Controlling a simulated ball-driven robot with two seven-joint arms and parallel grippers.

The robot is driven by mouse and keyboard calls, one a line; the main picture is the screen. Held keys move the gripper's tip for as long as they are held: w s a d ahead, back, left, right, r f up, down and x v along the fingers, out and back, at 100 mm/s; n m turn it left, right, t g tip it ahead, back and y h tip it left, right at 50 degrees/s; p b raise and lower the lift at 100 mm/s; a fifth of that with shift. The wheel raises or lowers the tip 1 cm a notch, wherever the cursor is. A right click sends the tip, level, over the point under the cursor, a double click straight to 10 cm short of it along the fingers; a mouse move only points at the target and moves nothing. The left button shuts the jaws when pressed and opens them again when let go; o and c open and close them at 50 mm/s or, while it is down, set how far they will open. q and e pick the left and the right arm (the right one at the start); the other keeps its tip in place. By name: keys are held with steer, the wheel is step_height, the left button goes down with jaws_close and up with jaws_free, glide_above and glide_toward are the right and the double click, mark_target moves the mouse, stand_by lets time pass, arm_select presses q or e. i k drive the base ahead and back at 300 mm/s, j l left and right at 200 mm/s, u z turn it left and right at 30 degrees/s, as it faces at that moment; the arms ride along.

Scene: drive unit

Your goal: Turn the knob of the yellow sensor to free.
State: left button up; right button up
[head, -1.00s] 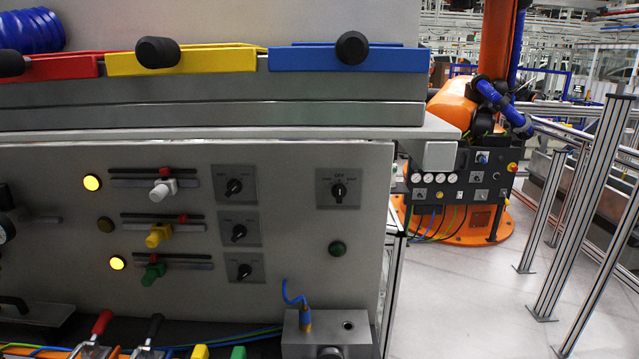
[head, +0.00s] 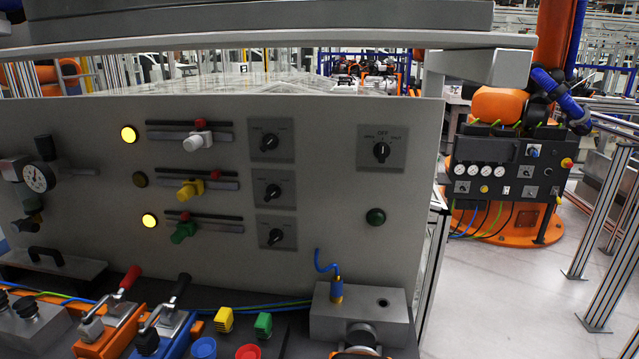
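A black rotary switch (head: 273,190) is to the right of this rail. I cannot read any knob marking. Neither of my grippers shows.
A grey block with a blue cable (head: 360,312) stands at the panel's lower right. Levers (head: 118,300) and coloured connectors (head: 224,319) lie on the ledge below. A grey shelf edge (head: 270,40) overhangs the panel top. Open floor (head: 500,300) lies right.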

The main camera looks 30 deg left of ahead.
mark_target(273, 190)
steer(key=u, duration=1.6)
